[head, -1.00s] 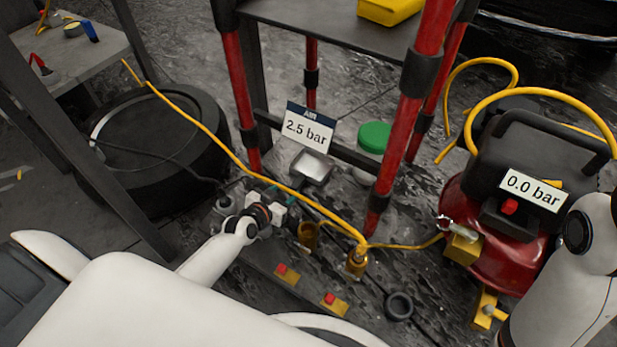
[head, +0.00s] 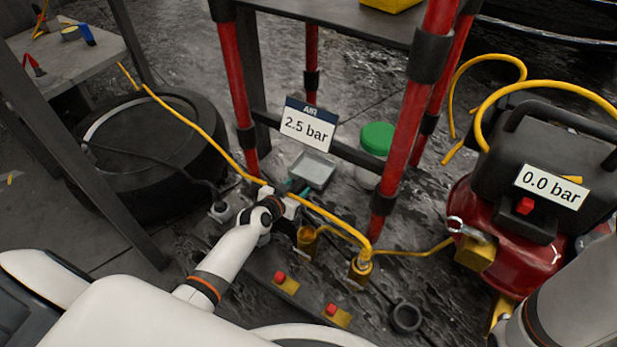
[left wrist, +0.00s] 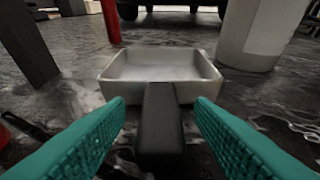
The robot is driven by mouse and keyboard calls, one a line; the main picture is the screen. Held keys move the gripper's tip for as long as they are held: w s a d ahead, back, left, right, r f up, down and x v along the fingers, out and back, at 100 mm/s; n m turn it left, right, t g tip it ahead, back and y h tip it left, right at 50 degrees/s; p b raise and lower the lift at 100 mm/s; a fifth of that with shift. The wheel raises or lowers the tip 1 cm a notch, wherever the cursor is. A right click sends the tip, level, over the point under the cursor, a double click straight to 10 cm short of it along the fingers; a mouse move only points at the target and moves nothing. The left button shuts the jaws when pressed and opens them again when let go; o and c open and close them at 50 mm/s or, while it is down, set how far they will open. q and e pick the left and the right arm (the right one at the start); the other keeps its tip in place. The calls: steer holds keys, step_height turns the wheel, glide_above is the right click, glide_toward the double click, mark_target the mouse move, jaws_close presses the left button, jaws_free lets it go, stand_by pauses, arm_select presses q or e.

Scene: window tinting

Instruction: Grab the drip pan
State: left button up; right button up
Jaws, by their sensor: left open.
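The drip pan (head: 313,170) is a small shallow grey metal tray with a dark handle. It rests on the floor beneath the red-legged stand, below the AIR sign. In the left wrist view the pan (left wrist: 160,66) lies straight ahead, its dark handle (left wrist: 160,120) pointing toward me. My left gripper (head: 297,190) is open just short of the pan. Its teal fingers (left wrist: 160,118) stand on either side of the handle, with gaps on both sides. My right gripper is not in view; only part of my right arm shows at the lower right.
A white tub with a green lid (head: 378,139) stands right of the pan. Red posts (head: 237,95) flank the area. A yellow hose (head: 197,129) crosses near my left wrist. A red compressor (head: 510,255) stands right, a tire (head: 150,150) left.

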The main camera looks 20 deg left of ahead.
arm_select(q)
jaws_close()
steer(key=shift+r, duration=0.1)
